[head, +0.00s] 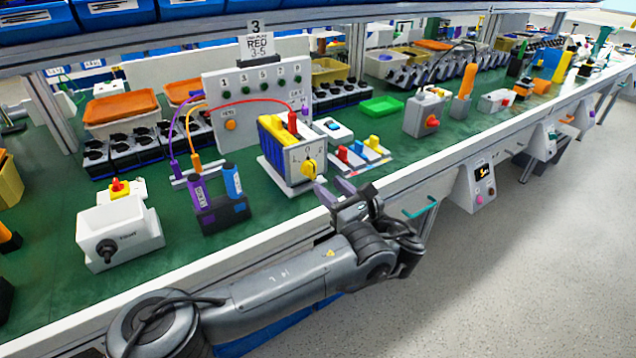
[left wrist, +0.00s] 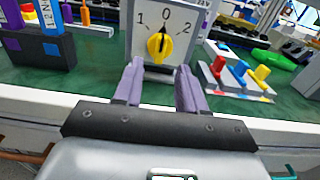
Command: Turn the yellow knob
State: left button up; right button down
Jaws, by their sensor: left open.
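My left gripper (head: 333,189) is just in front of the box, near the table edge. Its two purple fingers (left wrist: 157,80) are open and empty, one to each side below the knob, apart from it. My right gripper is not in view.
A white box with a black knob (head: 118,237) is at the left. Wires run from a white panel (head: 250,95) behind.

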aim_at(314, 172)
pick_arm(q)
jog(key=b+x, duration=0.2)
jog(key=x, duration=0.2)
jog(key=shift+w+a+f, duration=0.15)
jog(key=shift+w+a, duration=0.1)
jog(key=shift+w, duration=0.1)
jog(key=shift+w+a, duration=0.25)
jog(key=shift+w, duration=0.25)
grip_shut()
